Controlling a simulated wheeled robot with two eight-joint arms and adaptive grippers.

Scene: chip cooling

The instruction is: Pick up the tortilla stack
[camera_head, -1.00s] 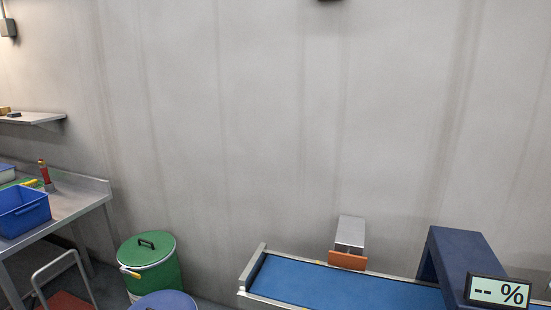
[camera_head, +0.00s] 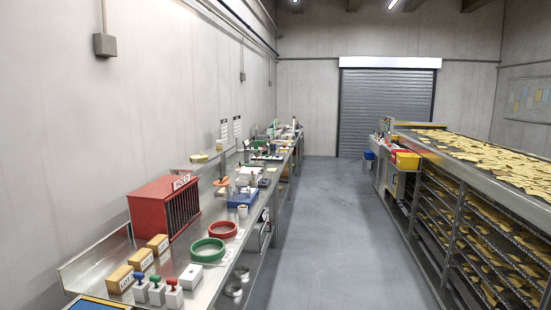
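I cannot make out a tortilla stack with certainty. A small pale yellow round thing (camera_head: 199,158) lies on the wall shelf above the left bench; it is too small to identify. Many yellow-brown flat pieces (camera_head: 495,162) lie spread, not stacked, over the top of the long metal conveyor rack on the right. More such pieces (camera_head: 490,218) lie on its lower tiers. Neither of my grippers is in view.
A long metal bench (camera_head: 230,246) runs along the left wall with a red HOLD box (camera_head: 162,212), green ring (camera_head: 207,250), red ring (camera_head: 222,229) and several stamps. A grey aisle floor (camera_head: 335,225) is clear between bench and rack, up to a shutter door (camera_head: 387,112).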

